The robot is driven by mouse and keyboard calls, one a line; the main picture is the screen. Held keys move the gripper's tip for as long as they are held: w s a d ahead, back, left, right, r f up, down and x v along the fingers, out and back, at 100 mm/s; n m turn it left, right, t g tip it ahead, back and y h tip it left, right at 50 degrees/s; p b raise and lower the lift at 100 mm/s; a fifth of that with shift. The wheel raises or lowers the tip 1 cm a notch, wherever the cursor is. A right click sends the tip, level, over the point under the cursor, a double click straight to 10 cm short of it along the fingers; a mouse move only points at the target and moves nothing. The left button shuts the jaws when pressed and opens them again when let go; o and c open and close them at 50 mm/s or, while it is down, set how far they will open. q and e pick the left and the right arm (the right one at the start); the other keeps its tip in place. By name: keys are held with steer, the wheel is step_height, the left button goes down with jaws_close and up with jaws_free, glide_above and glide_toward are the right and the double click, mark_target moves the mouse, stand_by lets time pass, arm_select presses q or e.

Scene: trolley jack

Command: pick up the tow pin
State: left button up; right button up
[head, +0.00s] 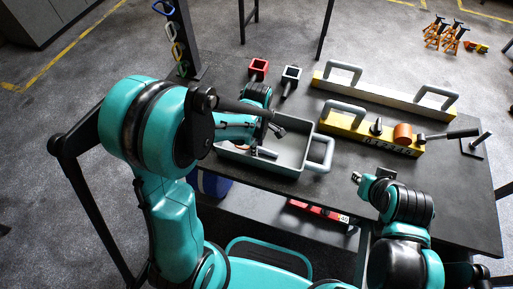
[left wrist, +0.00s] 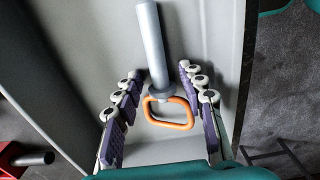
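The tow pin is a grey rod (left wrist: 152,45) with an orange loop handle (left wrist: 168,124), lying in a grey tray (left wrist: 95,50). In the head view part of the pin (head: 266,153) shows in the tray (head: 293,160), partly hidden by my left arm. My left gripper (left wrist: 160,72) is open above the tray, with one finger on each side of the pin and its loop; no contact is visible. In the head view the left gripper (head: 276,129) is small and partly covered. My right gripper (head: 368,178) is over the table's front right; its finger opening is unclear.
The tray's handle (head: 320,153) stands at its right. Behind are a red socket piece (head: 258,68), a dark one (head: 290,78) and a long beam with grey handles (head: 385,98). A yellow block (head: 362,130) bears an orange cylinder (head: 402,133).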

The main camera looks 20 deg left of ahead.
arm_select(q)
jaws_close()
steer(key=shift+r, duration=0.1)
